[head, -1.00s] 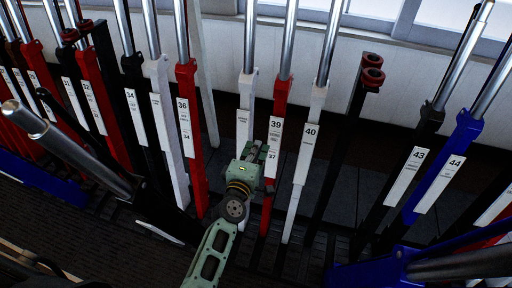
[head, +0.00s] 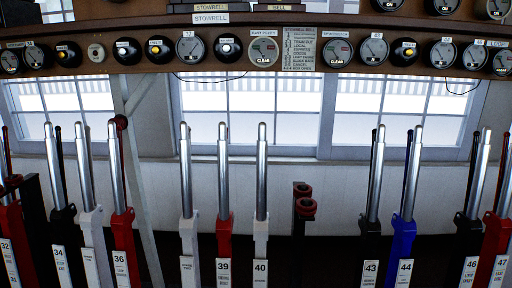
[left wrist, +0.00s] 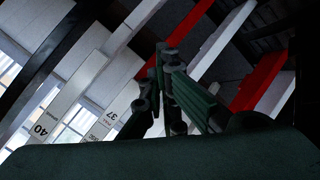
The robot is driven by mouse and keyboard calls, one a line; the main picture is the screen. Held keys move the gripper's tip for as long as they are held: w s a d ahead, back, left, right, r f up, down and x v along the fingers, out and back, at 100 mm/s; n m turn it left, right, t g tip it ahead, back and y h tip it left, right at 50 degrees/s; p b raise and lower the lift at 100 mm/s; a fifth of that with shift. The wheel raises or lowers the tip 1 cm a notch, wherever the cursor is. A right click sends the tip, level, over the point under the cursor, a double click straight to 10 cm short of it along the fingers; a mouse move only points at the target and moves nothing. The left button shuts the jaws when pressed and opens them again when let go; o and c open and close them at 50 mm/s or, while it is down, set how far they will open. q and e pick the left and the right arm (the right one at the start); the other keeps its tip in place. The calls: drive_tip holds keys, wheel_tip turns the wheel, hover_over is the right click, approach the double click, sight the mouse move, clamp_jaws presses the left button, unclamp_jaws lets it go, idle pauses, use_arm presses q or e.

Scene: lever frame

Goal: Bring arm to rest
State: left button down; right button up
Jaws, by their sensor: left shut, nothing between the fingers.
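My left gripper (left wrist: 165,85) shows dark in the left wrist view, with its fingers shut and nothing between them. It is in front of the lever bases, and white and red levers run diagonally behind it. A white plate marked 40 (left wrist: 42,128) and a plate marked 37 (left wrist: 110,118) lie to its left in that view. In the head view, red lever 39 (head: 223,235) and white lever 40 (head: 261,235) stand upright. Neither gripper shows in the head view. My right gripper is in no view.
More levers stand in the row, including red lever 36 (head: 122,235) and blue lever 44 (head: 402,237). A short dark post with red rings (head: 304,205) stands right of lever 40. A wooden shelf (head: 225,80) with dials spans above, before windows.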

use_arm(q)
drive_tip(key=s+a+f+m+g, duration=0.3)
drive_tip(key=s+f+m+g, duration=0.2)
drive_tip(key=s+f, duration=0.95)
drive_tip(key=s+a+f+m+g+y, duration=0.1)
drive_tip(key=s+a+f+m+g, duration=0.1)
drive_tip(key=s, duration=1)
drive_tip(key=s+a+f+m+g+y, duration=0.1)
drive_tip(key=s+a+f+m+g, duration=0.1)
drive_tip(key=s+a, duration=0.4)
drive_tip(key=s+f+m, duration=0.1)
drive_tip(key=s+m, duration=0.1)
drive_tip(key=s, duration=0.3)
drive_tip(key=shift+s+f, duration=0.4)
